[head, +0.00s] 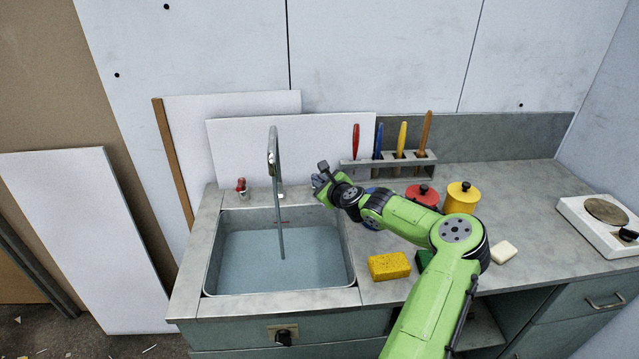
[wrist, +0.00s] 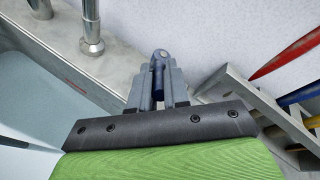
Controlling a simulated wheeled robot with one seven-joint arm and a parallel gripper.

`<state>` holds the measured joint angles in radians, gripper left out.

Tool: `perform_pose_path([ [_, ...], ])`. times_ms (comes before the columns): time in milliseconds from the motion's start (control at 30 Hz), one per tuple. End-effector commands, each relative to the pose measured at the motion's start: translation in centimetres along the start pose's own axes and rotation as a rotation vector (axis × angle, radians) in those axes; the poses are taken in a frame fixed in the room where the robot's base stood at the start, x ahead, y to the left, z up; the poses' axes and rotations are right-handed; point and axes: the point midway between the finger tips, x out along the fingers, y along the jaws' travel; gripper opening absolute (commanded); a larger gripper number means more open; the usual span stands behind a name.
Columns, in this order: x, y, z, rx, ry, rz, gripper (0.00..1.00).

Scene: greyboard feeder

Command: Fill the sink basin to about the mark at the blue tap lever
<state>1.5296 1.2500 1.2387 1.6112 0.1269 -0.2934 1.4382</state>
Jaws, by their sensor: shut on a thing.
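The sink basin (head: 212,240) holds blue-grey water (head: 280,262). A small red mark (head: 283,221) shows on its back wall, and the water surface lies a little below it. A stream (head: 281,225) falls from the curved spout (head: 272,150) into the water. My gripper (head: 320,181) is at the back right corner of the basin. In the wrist view my gripper (wrist: 158,90) is shut on the blue tap lever (wrist: 158,80), whose dark blue part shows between the fingers. The lever is mostly hidden by the gripper in the head view.
A red tap lever (head: 241,184) stands left of the spout. A rack (head: 390,166) with several coloured-handled tools, a red canister (head: 422,194), a yellow canister (head: 461,197), a yellow sponge (head: 389,266) and a hotplate (head: 603,225) are on the counter to the right.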

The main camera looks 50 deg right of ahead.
Motion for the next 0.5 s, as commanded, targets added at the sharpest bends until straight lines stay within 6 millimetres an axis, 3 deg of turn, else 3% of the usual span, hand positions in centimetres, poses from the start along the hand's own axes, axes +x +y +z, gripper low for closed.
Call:
perform_pose_path([
  [200,0.03,-0.44,0.02,-0.053,-0.088,0.131,0.0],
  [500,0.03,-0.42,-0.15,-0.071,-0.112,0.165,0.0],
])
